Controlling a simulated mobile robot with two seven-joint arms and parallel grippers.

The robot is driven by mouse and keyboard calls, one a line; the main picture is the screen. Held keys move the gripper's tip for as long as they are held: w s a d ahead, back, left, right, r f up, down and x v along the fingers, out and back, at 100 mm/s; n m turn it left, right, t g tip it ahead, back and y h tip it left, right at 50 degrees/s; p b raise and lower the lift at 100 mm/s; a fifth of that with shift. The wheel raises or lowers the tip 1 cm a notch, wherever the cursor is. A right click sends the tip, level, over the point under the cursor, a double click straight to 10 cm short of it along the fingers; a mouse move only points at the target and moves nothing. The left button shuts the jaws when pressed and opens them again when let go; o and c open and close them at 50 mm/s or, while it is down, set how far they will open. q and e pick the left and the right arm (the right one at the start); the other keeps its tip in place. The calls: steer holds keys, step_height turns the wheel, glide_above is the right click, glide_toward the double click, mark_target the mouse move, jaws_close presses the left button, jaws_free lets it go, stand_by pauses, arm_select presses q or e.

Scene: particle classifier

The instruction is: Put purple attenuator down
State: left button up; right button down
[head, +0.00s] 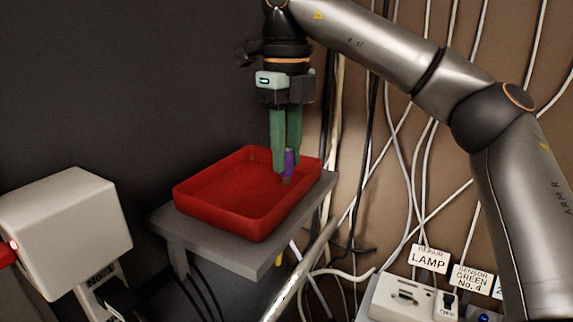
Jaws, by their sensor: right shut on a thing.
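The purple attenuator (289,162) is a small upright cylinder with a greyish lower end. My right gripper (287,160) points straight down with green fingers and is shut on it. The attenuator is over the right part of a red tray (207,210), inside its rim as seen from here. I cannot tell whether its lower end touches the tray floor. The tray looks otherwise empty and sits on a grey shelf (262,262). My left gripper is not in view.
A white box-shaped device (68,228) stands at the left. At the lower right is a switch panel (405,300) with labels reading LAMP and SENSOR GREEN. Several cables (400,165) hang along the brown wall. A metal pipe (300,270) runs beside the shelf.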

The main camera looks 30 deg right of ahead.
mark_target(287, 174)
steer(key=shift+f, duration=1.2)
steer(key=shift+f, duration=0.45)
steer(key=c, duration=1)
jaws_free()
steer(key=shift+r, duration=0.1)
steer(key=shift+r, duration=6.35)
